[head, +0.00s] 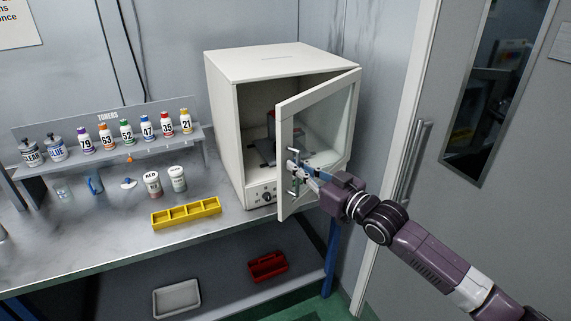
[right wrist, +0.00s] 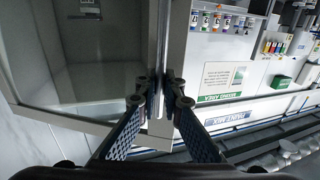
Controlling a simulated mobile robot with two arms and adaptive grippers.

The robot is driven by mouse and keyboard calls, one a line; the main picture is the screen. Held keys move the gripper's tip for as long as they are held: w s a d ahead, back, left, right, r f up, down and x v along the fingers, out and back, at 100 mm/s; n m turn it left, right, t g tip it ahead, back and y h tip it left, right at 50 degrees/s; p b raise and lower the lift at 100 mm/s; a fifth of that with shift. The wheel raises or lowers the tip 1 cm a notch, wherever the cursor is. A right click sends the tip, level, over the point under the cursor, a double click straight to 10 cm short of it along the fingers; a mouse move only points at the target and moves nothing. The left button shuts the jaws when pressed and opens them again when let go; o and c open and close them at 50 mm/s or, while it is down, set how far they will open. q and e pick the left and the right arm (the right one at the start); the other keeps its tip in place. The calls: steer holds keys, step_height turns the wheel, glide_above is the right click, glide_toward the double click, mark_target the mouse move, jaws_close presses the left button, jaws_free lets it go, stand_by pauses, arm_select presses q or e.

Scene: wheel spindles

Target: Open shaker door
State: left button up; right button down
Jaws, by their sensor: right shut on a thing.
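The shaker is a white box-shaped cabinet (head: 224,115) on the metal bench. Its door (head: 318,92), a white frame around a glass pane, is swung partly open, with its free left edge out towards me and its hinge side at the right. The dark interior shows through the gap and the glass. A vertical metal handle (right wrist: 161,40) is on the door's free edge. My right gripper (head: 295,172) is shut on this handle, and its fingertips meet around the bar in the right wrist view (right wrist: 160,100). My left gripper is not in view.
A yellow divided tray (head: 186,213) and small jars stand on the bench left of the shaker. A toner rack (head: 110,150) with several bottles is behind them. A red bin (head: 268,266) and a grey tray (head: 177,299) sit below. A grey room door (head: 490,220) is at right.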

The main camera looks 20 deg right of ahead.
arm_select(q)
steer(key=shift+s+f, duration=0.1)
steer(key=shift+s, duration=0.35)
arm_select(e)
steer(key=s+d+y, duration=0.1)
steer(key=s+d, duration=0.4)
steer(key=s, duration=0.1)
steer(key=shift+f+n+g, duration=0.3)
steer(key=shift+n, duration=0.1)
steer(key=shift+d, duration=0.1)
steer(key=c, duration=2.4)
jaws_free()
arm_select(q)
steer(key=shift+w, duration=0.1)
arm_select(e)
steer(key=shift+o, duration=0.3)
steer(key=shift+r, duration=0.1)
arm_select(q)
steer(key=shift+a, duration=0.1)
